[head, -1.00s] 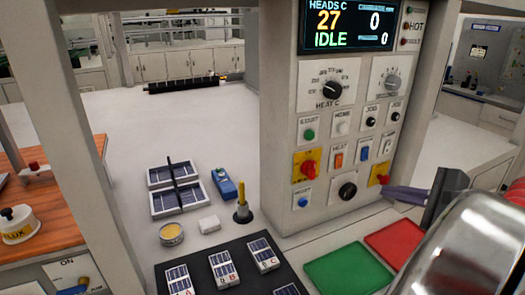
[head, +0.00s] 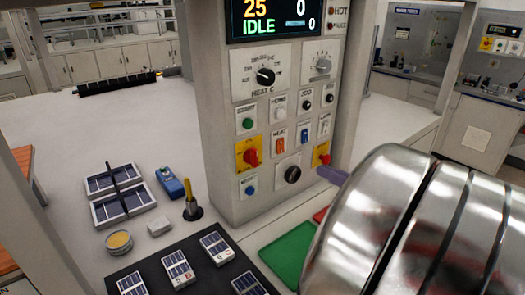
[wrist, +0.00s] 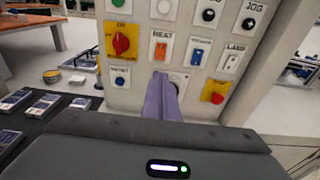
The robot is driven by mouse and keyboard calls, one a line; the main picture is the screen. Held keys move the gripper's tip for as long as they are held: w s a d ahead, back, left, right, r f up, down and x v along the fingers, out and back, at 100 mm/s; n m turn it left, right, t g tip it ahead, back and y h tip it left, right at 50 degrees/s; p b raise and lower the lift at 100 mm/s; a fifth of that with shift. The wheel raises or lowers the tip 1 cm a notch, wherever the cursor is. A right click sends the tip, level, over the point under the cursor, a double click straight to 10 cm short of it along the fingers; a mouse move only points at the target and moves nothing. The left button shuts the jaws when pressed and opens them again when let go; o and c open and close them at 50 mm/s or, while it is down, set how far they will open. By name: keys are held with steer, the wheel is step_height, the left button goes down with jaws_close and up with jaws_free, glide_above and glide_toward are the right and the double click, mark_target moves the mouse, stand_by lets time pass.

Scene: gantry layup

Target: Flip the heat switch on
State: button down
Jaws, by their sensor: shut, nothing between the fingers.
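The heat switch (head: 279,147) is a small orange rocker under a HEAT label on the grey control panel. It also shows in the wrist view (wrist: 160,51). Which way the rocker is tipped is too small to tell. My gripper (wrist: 161,78) has its purple fingers shut together and empty.
Close around the switch are the left red knob (head: 251,154), the right red knob (head: 321,156), a blue rocker (head: 304,133) and a blue button (head: 250,189). The display (head: 277,17) reads 25 and IDLE. A green mat (head: 288,252) lies below the panel.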

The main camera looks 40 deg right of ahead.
mark_target(282, 152)
steer(key=shift+w+a+f, duration=0.1)
steer(key=shift+w+f, duration=0.2)
steer(key=shift+w, duration=2)
steer(key=shift+w+a+f, duration=0.1)
steer(key=shift+w+f, duration=0.15)
steer(key=shift+w, duration=2.1)
steer(key=shift+w+a+f, duration=0.1)
steer(key=shift+w+f, duration=0.2)
steer(key=shift+w, duration=2)
steer(key=shift+w+a, duration=0.1)
steer(key=shift+a, duration=0.05)
